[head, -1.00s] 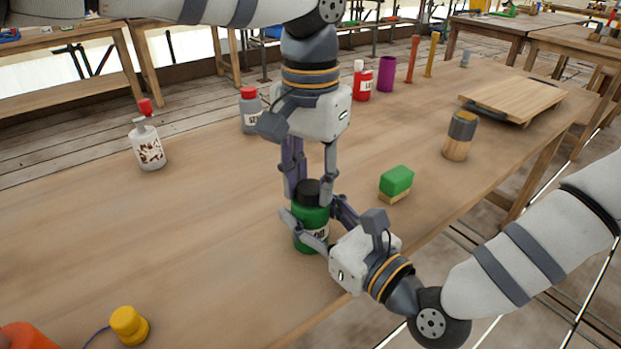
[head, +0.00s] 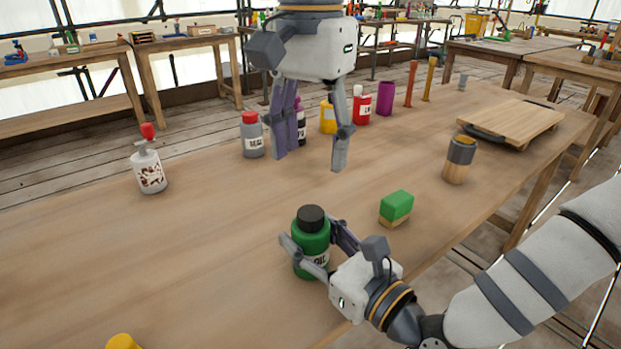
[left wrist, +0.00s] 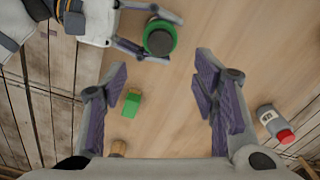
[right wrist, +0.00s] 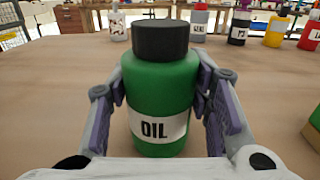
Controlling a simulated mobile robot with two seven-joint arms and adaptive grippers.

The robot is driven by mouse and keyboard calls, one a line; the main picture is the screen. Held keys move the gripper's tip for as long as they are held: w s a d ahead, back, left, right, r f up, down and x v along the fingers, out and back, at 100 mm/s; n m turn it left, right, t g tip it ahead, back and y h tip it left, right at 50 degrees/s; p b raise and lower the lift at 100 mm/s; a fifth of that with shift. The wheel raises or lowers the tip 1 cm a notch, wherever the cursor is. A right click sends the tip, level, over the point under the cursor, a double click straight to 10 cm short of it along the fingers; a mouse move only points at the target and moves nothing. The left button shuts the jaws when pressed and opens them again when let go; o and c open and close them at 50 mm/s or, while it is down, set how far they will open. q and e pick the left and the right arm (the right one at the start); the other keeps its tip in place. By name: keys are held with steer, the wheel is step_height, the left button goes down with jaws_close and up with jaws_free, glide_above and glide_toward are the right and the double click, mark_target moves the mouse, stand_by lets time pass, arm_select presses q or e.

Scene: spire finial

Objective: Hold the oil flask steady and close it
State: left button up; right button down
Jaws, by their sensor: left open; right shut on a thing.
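The oil flask (head: 311,240) is a green bottle with a white OIL label, upright on the table. Its black cap (head: 311,217) sits on its top; the right wrist view also shows the cap (right wrist: 161,38) level on the flask (right wrist: 160,95). My right gripper (head: 318,250) is shut on the flask's body, one finger on each side. My left gripper (head: 312,160) is open and empty, raised above and beyond the flask. In the left wrist view its fingers (left wrist: 165,95) are spread with nothing between them, and the flask (left wrist: 160,38) lies outside them.
A green-topped block (head: 396,207) stands right of the flask. A grey bottle with a red cap (head: 252,138), a white pump bottle (head: 149,172), and yellow and red (head: 361,106) containers stand farther back. A can (head: 459,160) and a wooden board (head: 515,122) are at right. The table's left middle is clear.

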arm_select(q)
steer(key=shift+r, duration=1)
arm_select(e)
steer(key=c, duration=0.7)
jaws_free()
steer(key=shift+c, duration=0.2)
steer(key=v, duration=1.2)
arm_select(q)
steer(key=shift+f, duration=0.1)
arm_select(e)
steer(key=shift+d, duration=0.1)
